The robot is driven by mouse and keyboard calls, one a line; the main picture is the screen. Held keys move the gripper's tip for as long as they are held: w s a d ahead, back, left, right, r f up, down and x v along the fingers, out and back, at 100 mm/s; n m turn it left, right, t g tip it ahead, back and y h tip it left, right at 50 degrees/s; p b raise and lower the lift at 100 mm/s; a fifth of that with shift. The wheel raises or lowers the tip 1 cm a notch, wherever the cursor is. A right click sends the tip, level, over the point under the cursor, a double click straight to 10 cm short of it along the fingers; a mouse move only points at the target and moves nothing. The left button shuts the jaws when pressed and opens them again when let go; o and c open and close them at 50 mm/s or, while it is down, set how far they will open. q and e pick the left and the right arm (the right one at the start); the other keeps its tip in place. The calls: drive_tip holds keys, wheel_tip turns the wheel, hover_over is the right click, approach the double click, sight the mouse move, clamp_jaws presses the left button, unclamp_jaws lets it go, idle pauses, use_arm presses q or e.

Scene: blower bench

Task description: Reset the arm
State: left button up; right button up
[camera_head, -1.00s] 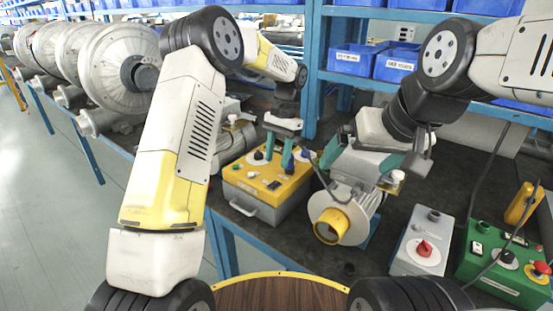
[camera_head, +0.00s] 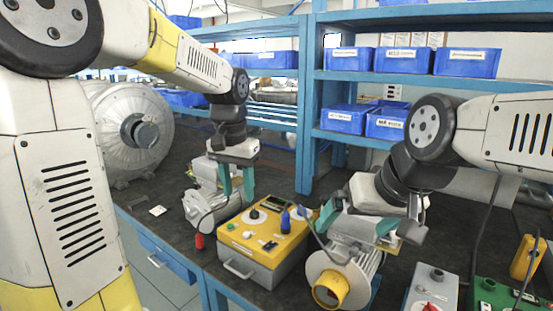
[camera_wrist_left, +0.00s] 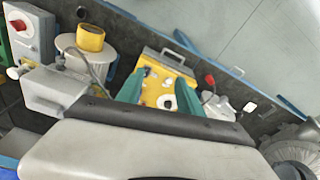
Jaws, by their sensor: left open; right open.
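My left gripper (camera_head: 236,184) hangs with its teal fingers apart and empty, just above and behind the left back part of the yellow-topped control box (camera_head: 240,262). In the left wrist view its fingers (camera_wrist_left: 160,92) stand open on either side of the box's yellow panel (camera_wrist_left: 165,82). My right gripper (camera_head: 362,222) is at the blower (camera_head: 350,268) with the yellow outlet, its teal fingers apart over the housing. Whether they touch the blower cannot be told.
A grey box with a red switch (camera_head: 432,285) and a green control box (camera_head: 492,291) stand at right. Blue shelving (camera_head: 312,90) with blue bins (camera_head: 345,60) rises behind. A large round blower (camera_head: 130,135) stands at left. A red-tipped cable (camera_head: 200,240) lies beside the yellow-topped box.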

use_arm(q)
drive_tip(key=s+a+n+t+h, duration=0.1)
drive_tip(key=s+a+n+t, duration=0.1)
drive_tip(key=s, duration=0.6)
drive_tip(key=s+a+r+n+t, duration=0.1)
drive_tip(key=s+a+t, duration=0.1)
drive_tip(key=s, duration=0.6)
drive_tip(key=shift+s+a+r+n+t+h, duration=0.25)
drive_tip(key=shift+s+a+n+t+h, duration=0.15)
drive_tip(key=shift+a, duration=0.05)
